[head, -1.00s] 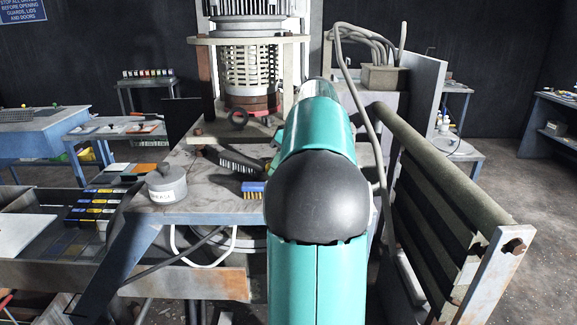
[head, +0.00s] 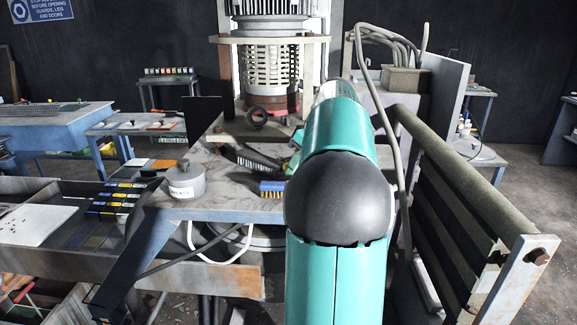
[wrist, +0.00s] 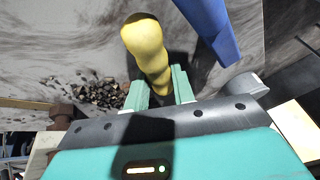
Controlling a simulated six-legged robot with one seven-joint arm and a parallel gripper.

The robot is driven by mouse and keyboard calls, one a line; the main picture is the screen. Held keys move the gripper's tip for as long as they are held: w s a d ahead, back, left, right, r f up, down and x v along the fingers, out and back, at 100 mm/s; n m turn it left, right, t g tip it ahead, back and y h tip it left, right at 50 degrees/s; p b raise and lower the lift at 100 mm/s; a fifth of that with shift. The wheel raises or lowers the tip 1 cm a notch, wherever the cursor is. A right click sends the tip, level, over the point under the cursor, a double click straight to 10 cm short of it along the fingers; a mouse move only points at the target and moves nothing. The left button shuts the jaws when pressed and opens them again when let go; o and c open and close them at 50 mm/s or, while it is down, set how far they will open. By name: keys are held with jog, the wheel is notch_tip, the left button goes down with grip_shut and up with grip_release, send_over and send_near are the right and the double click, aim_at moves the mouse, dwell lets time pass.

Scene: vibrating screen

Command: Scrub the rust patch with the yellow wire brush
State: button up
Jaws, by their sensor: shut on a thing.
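In the wrist view my gripper (wrist: 160,90) is shut on a yellow handle (wrist: 147,55), taken to be the yellow wire brush. The handle stands out between the two green fingers. Its bristles are not visible. I cannot make out the rust patch for certain in either view. The wrist view shows a grey, streaked surface beyond the handle.
In the wrist view, dark lumps (wrist: 95,93) lie left of the fingers and a blue part (wrist: 212,28) is upper right. On the deck are a grey lidded pot (head: 185,183), a blue-backed brush (head: 271,189) and a black-bristled brush (head: 252,158). A slatted frame (head: 465,210) stands right.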

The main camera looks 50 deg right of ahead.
jog(key=shift+s+d, duration=0.9)
jog(key=shift+s, duration=0.3)
jog(key=shift+s+d, duration=0.9)
jog(key=shift+s, duration=0.25)
jog(key=shift+s+d, duration=0.9)
jog(key=shift+s, duration=0.3)
jog(key=shift+w+a, duration=0.95)
jog(key=shift+w, duration=0.8)
jog(key=shift+w+a, duration=1)
jog(key=shift+w, duration=0.75)
jog(key=shift+w+a, duration=0.95)
jog(key=shift+w, duration=0.8)
jog(key=shift+s+d, duration=0.95)
jog(key=shift+s, duration=0.3)
jog(key=shift+s+d, duration=0.95)
jog(key=shift+s, duration=0.3)
jog(key=shift+s+d, duration=0.95)
jog(key=shift+s, duration=0.3)
jog(key=shift+s+d, duration=0.8)
jog(key=shift+s, duration=0.2)
jog(key=shift+r, duration=0.2)
jog(key=shift+r, duration=2.4)
